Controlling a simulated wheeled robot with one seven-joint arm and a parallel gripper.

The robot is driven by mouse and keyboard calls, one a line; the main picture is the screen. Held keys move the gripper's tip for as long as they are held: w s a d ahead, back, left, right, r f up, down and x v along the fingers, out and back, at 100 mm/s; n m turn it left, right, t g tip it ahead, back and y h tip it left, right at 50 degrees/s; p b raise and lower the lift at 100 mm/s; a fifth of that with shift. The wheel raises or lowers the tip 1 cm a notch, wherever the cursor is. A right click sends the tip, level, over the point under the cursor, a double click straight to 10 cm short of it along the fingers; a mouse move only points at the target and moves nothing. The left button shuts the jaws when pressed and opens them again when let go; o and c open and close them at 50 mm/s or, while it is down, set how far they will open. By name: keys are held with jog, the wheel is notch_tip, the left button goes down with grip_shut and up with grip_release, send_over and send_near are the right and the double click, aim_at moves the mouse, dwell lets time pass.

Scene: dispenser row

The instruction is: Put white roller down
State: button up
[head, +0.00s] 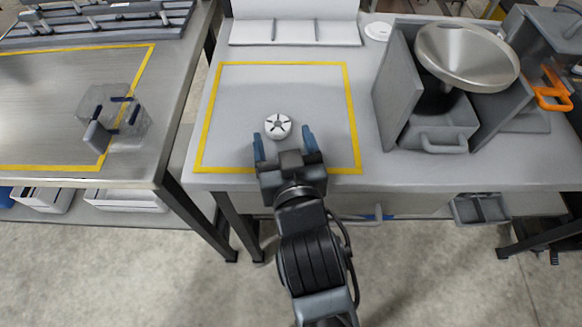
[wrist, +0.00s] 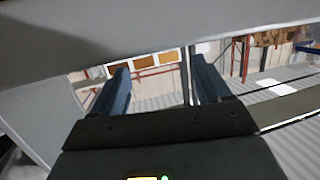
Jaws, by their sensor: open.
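The white roller (head: 278,126) is a small round white piece with a dark spoked centre. In the head view it sits inside the yellow-taped rectangle on the light grey table (head: 230,100). My gripper (head: 284,139) is open, with its two blue fingers spread to either side just in front of the roller. Nothing shows between the fingers in the wrist view (wrist: 160,85), and the roller is not visible there. I cannot tell from the head view how high the fingers are above the table.
A grey dispenser (head: 398,88) with a metal bowl (head: 467,55) stands right of the taped area. A white divided tray (head: 294,32) is at the back. A clear container (head: 128,128) sits on the left table. The taped area around the roller is mostly clear.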

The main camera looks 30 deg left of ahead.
jog(key=v, duration=0.8)
jog(key=shift+s+d+r+b, duration=0.15)
jog(key=shift+s+d+b, duration=0.1)
jog(key=shift+b, duration=0.15)
jog(key=s+d+f+m+t+h, duration=0.15)
jog(key=d+f, duration=0.25)
jog(key=d, duration=0.8)
jog(key=s+d+m+h, duration=0.2)
jog(key=s+d+h, duration=0.1)
jog(key=s+d, duration=0.3)
jog(key=s+d+r+m+t+h, duration=0.1)
jog(key=s+d+m+h, duration=0.2)
jog(key=s+d, duration=0.3)
jog(key=d, duration=0.5)
jog(key=shift+r, duration=0.15)
jog(key=s+d+r+h, duration=0.1)
jog(key=s, duration=0.1)
jog(key=s+d+r+m+h, duration=0.1)
jog(key=s+d, duration=0.1)
jog(key=s+d+r+m+h, duration=0.1)
jog(key=s, duration=0.1)
jog(key=shift+s+d+r+t, duration=0.3)
jog(key=shift+r+t, duration=0.05)
jog(key=shift+o, duration=0.5)
jog(key=shift+s+d+r, duration=0.1)
jog(key=shift+s+r, duration=0.05)
